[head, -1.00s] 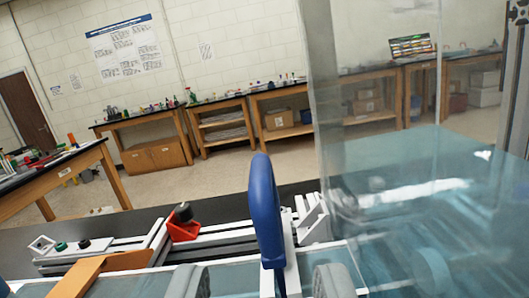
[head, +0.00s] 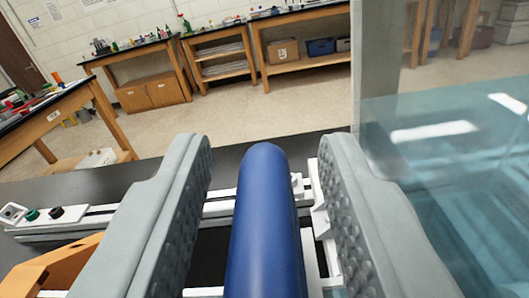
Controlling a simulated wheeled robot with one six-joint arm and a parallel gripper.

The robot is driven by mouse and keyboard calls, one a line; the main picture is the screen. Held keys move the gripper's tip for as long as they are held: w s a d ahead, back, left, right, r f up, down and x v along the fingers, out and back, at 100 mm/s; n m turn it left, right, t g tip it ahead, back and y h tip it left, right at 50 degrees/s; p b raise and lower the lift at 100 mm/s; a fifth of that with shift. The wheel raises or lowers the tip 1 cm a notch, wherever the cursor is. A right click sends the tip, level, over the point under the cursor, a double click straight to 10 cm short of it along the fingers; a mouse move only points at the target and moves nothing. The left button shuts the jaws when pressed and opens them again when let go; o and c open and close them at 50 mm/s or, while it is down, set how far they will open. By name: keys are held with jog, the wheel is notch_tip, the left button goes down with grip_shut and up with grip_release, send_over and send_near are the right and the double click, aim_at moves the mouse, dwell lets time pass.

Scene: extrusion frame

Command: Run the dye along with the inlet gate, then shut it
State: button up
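A blue rounded handle (head: 265,215), apparently that of the inlet gate, stands in the middle of the head view. My gripper (head: 262,160) is open, with one grey ridged finger on each side of the handle. A gap shows between the handle and both fingers, so they look apart from it. The clear tank (head: 370,75) with blue-green water (head: 455,185) fills the right side. The dye cannot be made out.
An orange bracket (head: 50,268) and white rails (head: 90,224) with small dark knobs lie at the lower left on a black bench (head: 90,185). The tank's vertical edge stands close to my right finger. Wooden lab tables (head: 145,75) stand far behind.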

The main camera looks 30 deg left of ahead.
jog(key=shift+c, duration=0.3)
grip_shut()
jog(key=shift+f, duration=1.1)
jog(key=shift+o, duration=0.3)
grip_release()
jog(key=shift+s, duration=0.1)
jog(key=v, duration=1.7)
jog(key=shift+s, duration=0.1)
